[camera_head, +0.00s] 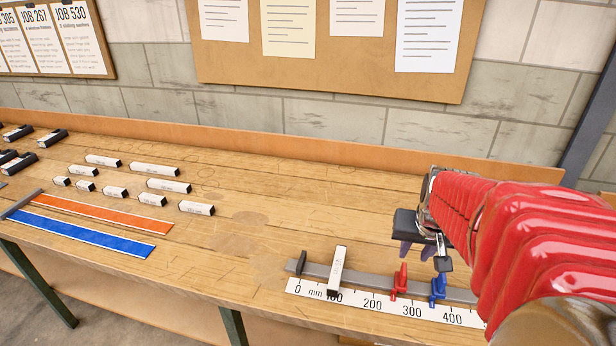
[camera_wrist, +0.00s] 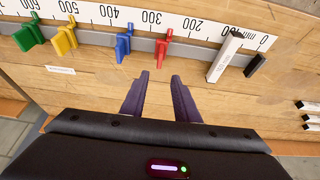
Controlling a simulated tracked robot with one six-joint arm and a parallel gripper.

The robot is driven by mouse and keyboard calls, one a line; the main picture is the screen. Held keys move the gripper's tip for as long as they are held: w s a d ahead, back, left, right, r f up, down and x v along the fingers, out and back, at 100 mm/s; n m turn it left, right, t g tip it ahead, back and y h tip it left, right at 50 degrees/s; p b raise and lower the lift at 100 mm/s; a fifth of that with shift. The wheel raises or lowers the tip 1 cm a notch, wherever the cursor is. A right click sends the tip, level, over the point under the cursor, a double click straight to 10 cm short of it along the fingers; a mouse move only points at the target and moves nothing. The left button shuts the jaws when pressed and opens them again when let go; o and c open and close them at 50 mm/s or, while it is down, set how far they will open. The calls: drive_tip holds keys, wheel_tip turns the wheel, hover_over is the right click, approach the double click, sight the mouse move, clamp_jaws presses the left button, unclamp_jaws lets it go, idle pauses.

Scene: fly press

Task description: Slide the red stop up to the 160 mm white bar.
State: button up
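The red stop (camera_head: 400,281) sits on the grey rail (camera_head: 360,282), near 270 on the printed scale; it also shows in the wrist view (camera_wrist: 163,47). A white bar (camera_head: 337,270) lies across the rail near 100, its small print hard to read; it shows in the wrist view (camera_wrist: 225,56) too. A clear gap separates bar and stop. A black end stop (camera_head: 301,263) stands at the zero end, close to the bar. My gripper (camera_wrist: 159,76) is open and empty. Its fingertips point towards the rail, in front of the red stop in the wrist view, not touching it.
A blue stop (camera_head: 438,288) stands just beyond the red one. Yellow (camera_wrist: 65,40) and green (camera_wrist: 28,35) stops sit farther along. Several white-topped bars (camera_head: 168,185) lie left, near an orange strip (camera_head: 105,213) and a blue strip (camera_head: 80,233). The bench between is clear.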

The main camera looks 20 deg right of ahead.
sight(404, 269)
drive_tip(key=shift+f, duration=0.1)
drive_tip(key=shift+x, duration=6.85)
drive_tip(key=shift+w, duration=0.1)
clamp_jaws()
